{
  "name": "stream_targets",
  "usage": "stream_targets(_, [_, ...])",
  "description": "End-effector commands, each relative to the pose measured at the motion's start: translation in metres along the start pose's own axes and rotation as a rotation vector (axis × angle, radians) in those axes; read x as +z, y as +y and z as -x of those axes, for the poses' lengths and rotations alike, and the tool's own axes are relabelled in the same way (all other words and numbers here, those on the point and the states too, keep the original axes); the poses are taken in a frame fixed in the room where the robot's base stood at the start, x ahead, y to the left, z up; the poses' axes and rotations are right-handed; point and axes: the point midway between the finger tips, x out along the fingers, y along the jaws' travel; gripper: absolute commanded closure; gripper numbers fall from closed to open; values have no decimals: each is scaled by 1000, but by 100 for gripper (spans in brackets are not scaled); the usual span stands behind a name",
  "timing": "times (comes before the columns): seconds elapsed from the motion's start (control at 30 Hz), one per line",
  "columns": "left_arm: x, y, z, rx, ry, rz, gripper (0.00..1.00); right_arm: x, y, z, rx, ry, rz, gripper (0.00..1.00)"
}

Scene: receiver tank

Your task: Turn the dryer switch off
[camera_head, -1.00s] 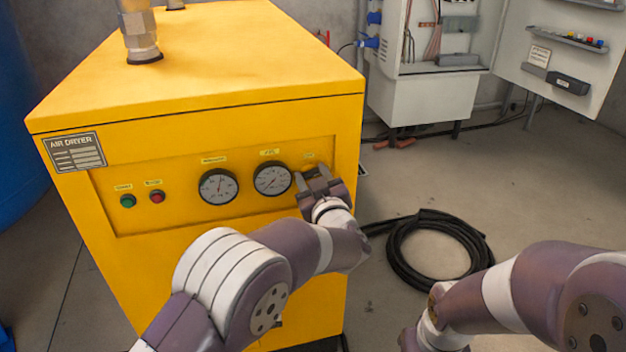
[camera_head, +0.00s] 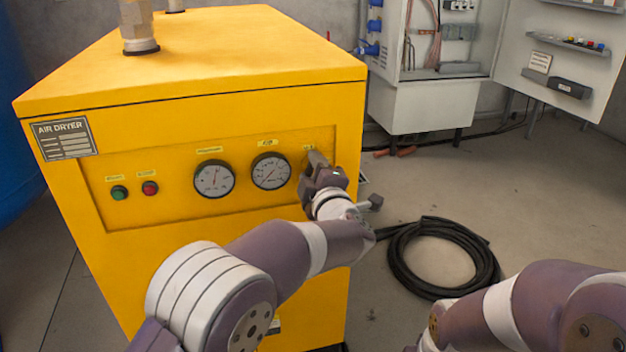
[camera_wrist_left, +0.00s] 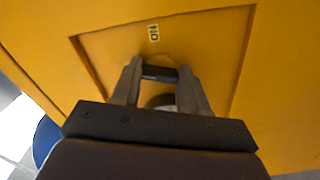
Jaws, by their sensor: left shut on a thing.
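The yellow air dryer (camera_head: 240,110) stands in front of me, its recessed panel facing me. My left gripper (camera_head: 314,162) is at the right end of that panel, beside the right gauge, and covers the switch in the head view. In the left wrist view my left gripper (camera_wrist_left: 160,80) is shut on the dark switch knob (camera_wrist_left: 159,73), which lies crosswise between the fingertips. A small label reading "ON" (camera_wrist_left: 154,32) is on the panel beside the knob. My right arm shows at the lower right of the head view, but its gripper is out of sight.
Two round gauges (camera_head: 214,179), a green button (camera_head: 119,193) and a red button (camera_head: 150,188) are left of my gripper. A coiled black hose (camera_head: 440,255) lies on the floor at right. An open grey cabinet (camera_head: 430,90) stands behind.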

Motion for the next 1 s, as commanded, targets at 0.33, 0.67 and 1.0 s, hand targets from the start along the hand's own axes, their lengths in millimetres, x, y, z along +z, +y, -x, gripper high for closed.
stream_targets(0.33, [2, -4, 0, -2, -1, 241, 87, 3, 0, -26, 0, 0, 0, 57])
stream_targets(0.67, [1, -2, 0, -2, -2, 348, 87, 4, 0, -34, 0, 0, 0, 57])
stream_targets(1.0, [1, -1, 0, -3, -1, 365, 87, 4, 0, -34, 0, 0, 0, 57])
